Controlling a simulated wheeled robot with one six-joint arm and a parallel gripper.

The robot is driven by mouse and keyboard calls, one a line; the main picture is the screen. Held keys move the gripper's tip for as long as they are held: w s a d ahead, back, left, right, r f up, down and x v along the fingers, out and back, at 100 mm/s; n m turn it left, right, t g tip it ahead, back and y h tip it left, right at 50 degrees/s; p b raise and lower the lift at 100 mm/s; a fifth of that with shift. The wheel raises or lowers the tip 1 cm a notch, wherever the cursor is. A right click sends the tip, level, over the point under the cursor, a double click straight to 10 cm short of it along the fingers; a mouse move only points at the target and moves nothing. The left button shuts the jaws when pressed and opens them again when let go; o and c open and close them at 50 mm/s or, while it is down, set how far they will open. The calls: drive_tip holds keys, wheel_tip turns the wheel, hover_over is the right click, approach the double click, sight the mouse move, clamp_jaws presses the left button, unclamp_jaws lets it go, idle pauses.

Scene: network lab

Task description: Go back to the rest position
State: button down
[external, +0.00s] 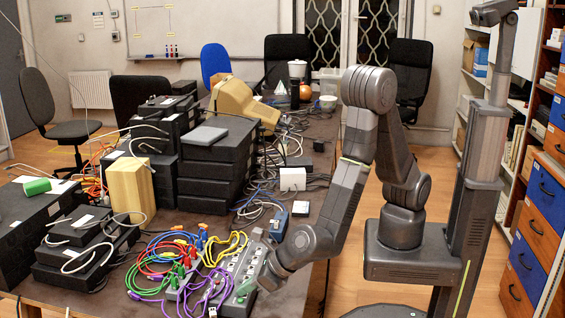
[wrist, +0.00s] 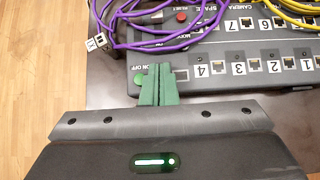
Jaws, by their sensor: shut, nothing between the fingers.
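My gripper (external: 252,281) hangs low over the front right part of the table, at the near end of a grey box with numbered ports (external: 240,270). In the wrist view my gripper's green fingers (wrist: 159,72) are pressed together with nothing between them. I cannot tell whether the tips touch the box. My arm reaches down from its base at the right of the table.
Purple cables (wrist: 150,38) with a plug (wrist: 97,42) lie left of and above the fingers. Red, green and yellow cables (external: 180,250) crowd the table beside the box. Stacked black devices (external: 215,165) fill the left. Wooden floor (wrist: 35,80) is free past the table edge.

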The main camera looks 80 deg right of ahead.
drive_tip(key=w+r+v, duration=0.1)
drive_tip(key=v, duration=0.8)
drive_tip(key=b+x, duration=0.1)
drive_tip(key=x, duration=0.9)
drive_tip(key=shift+d+f, duration=0.1)
drive_tip(key=shift+f, duration=0.1)
drive_tip(key=shift+s+r+p, duration=0.25)
drive_tip(key=shift+p, duration=0.45)
drive_tip(key=shift+s+f+b, duration=0.2)
drive_tip(key=shift+s+b, duration=0.2)
drive_tip(key=shift+s, duration=0.4)
drive_tip(key=p+v, duration=0.1)
drive_tip(key=v, duration=0.9)
drive_tip(key=w+d+r+m+g+p, duration=0.1)
drive_tip(key=w+r+m+p, duration=0.1)
drive_tip(key=m, duration=0.9)
drive_tip(key=w+d+r+m+g+y+p, duration=0.1)
drive_tip(key=w+r+m+g+p, duration=0.1)
drive_tip(key=m, duration=1)
drive_tip(key=w+d+r+m+g+y+p, duration=0.1)
drive_tip(key=w+r+m+g+p, duration=0.1)
drive_tip(key=m, duration=0.9)
wheel_tip(320, 180, up, 4)
drive_tip(key=w+p, duration=0.1)
drive_tip(key=p, duration=0.1)
drive_tip(key=shift+w+d+m+p, duration=0.3)
drive_tip(key=shift+d+p, duration=0.05)
drive_tip(key=shift+p, duration=0.05)
